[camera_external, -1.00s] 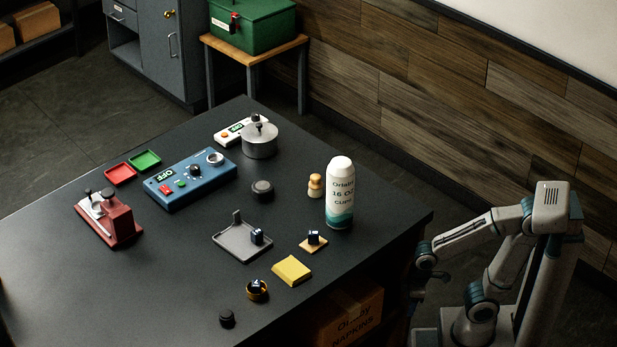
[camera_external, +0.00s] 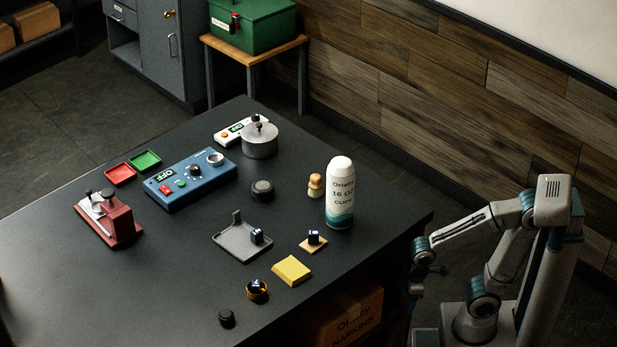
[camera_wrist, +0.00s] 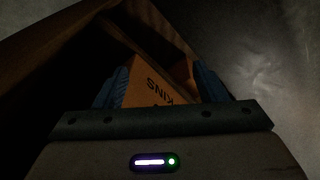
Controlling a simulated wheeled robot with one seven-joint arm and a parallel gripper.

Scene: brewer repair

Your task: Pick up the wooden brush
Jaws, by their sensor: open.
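A small, light wooden piece with a rounded top (camera_external: 315,186) stands on the dark table, left of the tall cup sleeve; it looks like the wooden brush, though its bristles cannot be made out. My gripper (camera_external: 432,271) is off the table's right edge, below the tabletop level, well away from the brush and holding nothing. In the wrist view my gripper (camera_wrist: 158,86) shows its two blue fingers apart, with an orange-brown box marked with napkin lettering (camera_wrist: 150,88) seen between and beyond them. The brush is not in the wrist view.
A tall white cup sleeve (camera_external: 340,193) stands between the brush and my arm. A dark round puck (camera_external: 262,190), a grey tray (camera_external: 238,243), a yellow pad (camera_external: 292,270) and a blue control box (camera_external: 190,180) lie around. The napkin box (camera_external: 345,318) is under the table.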

